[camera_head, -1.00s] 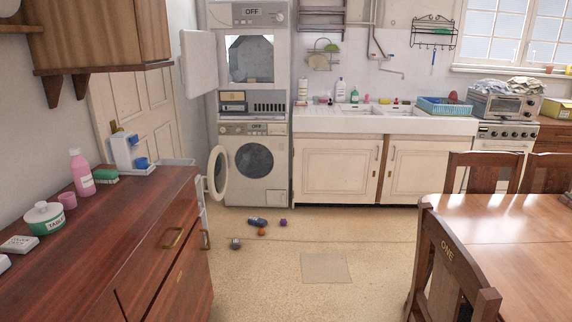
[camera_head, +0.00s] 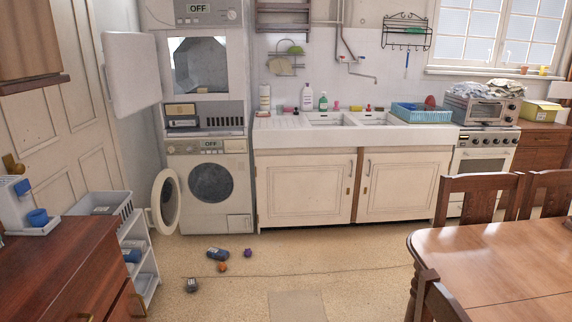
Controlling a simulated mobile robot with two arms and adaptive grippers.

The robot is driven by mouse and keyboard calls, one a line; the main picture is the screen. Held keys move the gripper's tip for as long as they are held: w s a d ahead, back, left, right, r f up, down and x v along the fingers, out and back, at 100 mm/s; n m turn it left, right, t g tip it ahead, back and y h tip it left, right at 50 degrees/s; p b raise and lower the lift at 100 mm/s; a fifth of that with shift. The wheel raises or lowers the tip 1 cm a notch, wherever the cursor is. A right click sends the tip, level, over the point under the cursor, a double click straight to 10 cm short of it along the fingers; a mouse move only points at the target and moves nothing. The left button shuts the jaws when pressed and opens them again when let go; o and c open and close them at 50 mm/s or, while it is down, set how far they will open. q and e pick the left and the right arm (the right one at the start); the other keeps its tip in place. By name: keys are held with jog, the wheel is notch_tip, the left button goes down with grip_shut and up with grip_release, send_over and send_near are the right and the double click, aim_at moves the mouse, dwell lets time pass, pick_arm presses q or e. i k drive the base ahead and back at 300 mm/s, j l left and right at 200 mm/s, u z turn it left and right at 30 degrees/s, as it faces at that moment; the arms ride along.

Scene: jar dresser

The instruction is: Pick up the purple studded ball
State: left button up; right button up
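A small purple ball (camera_head: 248,253) lies on the floor in front of the sink cabinet, a little right of the washing machine. It is too small to make out studs. A dark blue bottle-like object (camera_head: 218,254) lies just left of it, and a small orange ball (camera_head: 222,267) lies just below that. A small dark grey object (camera_head: 192,285) is nearer on the floor to the left. Neither of my grippers shows in the head view.
A wooden dresser (camera_head: 62,268) stands at the near left, with a white shelf trolley (camera_head: 146,262) beyond it. The washing machine door (camera_head: 166,202) hangs open. A wooden table (camera_head: 505,262) with chairs fills the right. The floor between is clear.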

aim_at(248, 253)
jog(key=i, duration=1.85)
jog(key=i+l+u, duration=0.2)
jog(key=i, duration=0.6)
jog(key=j, duration=0.1)
